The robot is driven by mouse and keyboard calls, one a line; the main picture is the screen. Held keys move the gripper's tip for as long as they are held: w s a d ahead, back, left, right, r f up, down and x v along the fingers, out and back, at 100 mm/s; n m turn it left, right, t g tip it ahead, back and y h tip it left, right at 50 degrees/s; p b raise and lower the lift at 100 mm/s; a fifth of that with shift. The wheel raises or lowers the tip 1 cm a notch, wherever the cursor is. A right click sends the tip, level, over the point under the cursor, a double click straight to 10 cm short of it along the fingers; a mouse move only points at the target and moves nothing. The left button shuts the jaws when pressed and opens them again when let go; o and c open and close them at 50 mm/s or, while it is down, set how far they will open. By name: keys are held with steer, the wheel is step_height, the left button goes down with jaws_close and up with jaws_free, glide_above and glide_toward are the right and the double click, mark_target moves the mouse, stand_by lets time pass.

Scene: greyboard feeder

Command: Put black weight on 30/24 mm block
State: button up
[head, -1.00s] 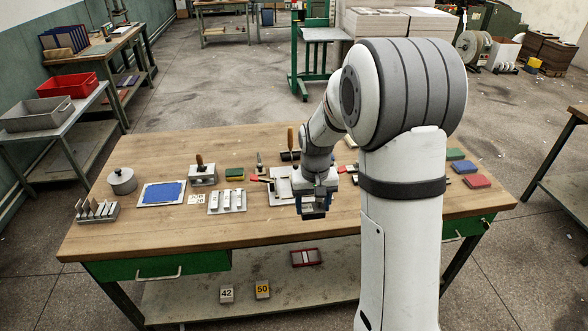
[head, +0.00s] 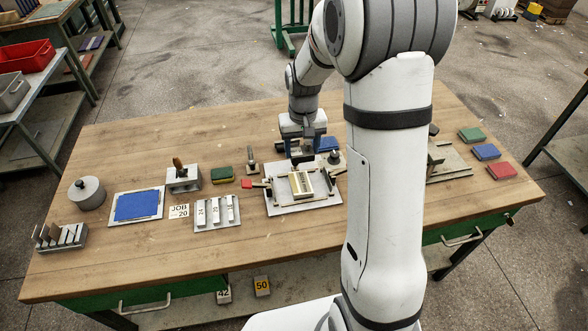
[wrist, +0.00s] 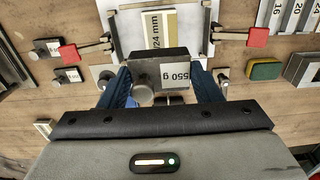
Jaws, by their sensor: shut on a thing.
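The black weight (wrist: 158,66), a dark block with a round grey knob and a "550 g" label, is between the blue fingers of my gripper (wrist: 163,82). My gripper is shut on it. The pale block with a label ending in "/24 mm" (wrist: 157,28) lies just beyond the weight in the wrist view; its near end is hidden. In the head view my gripper (head: 303,150) is above the far edge of the white fixture plate (head: 285,208). The pale block (head: 302,184) shows on that plate, nearer the camera than the gripper. The weight is hard to make out there.
Red-tipped clamps (wrist: 68,53) (wrist: 258,37) flank the fixture. Small labelled weights (wrist: 68,75) lie on the table beside it. A green sponge (head: 222,174), a plate of numbered strips (head: 216,213) and a blue pad (head: 138,205) are to the left. The front strip of table is clear.

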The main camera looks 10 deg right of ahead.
step_height(320, 180, down, 10)
steer(key=shift+a+r+p, duration=0.1)
steer(key=shift+r+p, duration=0.15)
steer(key=shift+p, duration=0.55)
steer(key=shift+f+b, duration=0.4)
steer(key=shift+b, duration=0.05)
steer(key=o, duration=1.4)
